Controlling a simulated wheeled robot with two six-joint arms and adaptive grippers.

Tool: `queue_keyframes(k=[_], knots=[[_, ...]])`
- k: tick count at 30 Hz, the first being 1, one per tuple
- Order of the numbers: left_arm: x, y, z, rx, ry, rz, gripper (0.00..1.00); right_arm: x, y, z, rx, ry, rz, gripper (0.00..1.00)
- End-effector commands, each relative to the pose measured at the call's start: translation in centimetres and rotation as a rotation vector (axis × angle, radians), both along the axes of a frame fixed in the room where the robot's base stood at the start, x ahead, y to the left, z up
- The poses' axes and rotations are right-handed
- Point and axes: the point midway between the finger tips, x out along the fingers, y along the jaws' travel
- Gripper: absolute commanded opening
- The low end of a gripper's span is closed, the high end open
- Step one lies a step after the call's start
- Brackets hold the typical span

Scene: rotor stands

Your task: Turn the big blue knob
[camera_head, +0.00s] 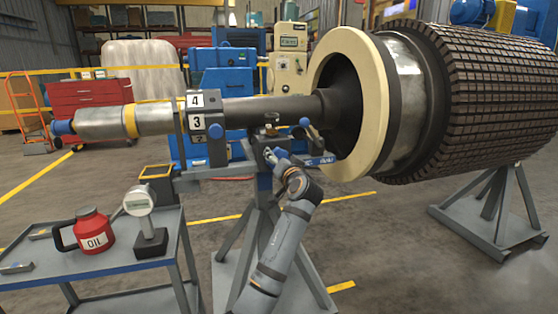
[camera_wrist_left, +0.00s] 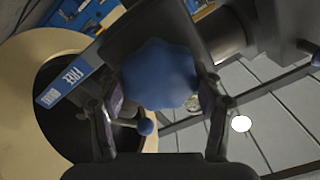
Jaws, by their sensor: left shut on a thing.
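The big blue knob (camera_wrist_left: 158,75) is a lobed, rounded knob in the middle of the left wrist view. My left gripper (camera_wrist_left: 162,97) is shut on it, with one finger on each side. In the head view my left gripper (camera_head: 275,156) is at the front of the rotor stand (camera_head: 262,190), below the shaft, and mostly hides the knob. A blue label plate reading "FREE" (camera_wrist_left: 74,76) lies beside the knob in the wrist view. My right gripper is in neither view.
A smaller blue ball knob (camera_wrist_left: 146,127) is close to the left finger. The shaft (camera_head: 265,109) and the cream ring (camera_head: 373,100) are close above and to the right. A cart (camera_head: 100,262) with a red oil can (camera_head: 92,232) and a dial gauge (camera_head: 140,203) stands at left.

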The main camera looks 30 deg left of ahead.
Motion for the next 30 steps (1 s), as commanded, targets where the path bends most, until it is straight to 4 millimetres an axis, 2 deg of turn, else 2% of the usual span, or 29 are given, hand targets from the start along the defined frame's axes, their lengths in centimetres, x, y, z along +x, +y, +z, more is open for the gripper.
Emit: queue_keyframes(k=[4,5,10,20,23,30], knots=[[0.0,0.0,-0.3,-0.003,0.005,0.001,0.34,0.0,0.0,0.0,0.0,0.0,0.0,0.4],[0.0,0.0,-0.3,-0.002,0.006,0.001,0.67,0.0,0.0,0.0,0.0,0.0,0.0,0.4],[0.0,0.0,-0.2,-0.001,0.004,0.001,0.89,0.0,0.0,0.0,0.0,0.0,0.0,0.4],[-0.1,-0.1,-0.1,0.0,0.002,0.0,0.89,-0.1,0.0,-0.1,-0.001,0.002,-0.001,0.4],[-0.7,-1.0,-0.1,0.0,0.001,-0.002,0.89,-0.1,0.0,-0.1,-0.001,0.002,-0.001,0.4],[-3.7,-4.5,-0.2,-0.004,0.003,-0.003,0.89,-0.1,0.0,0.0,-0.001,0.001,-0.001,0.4]])
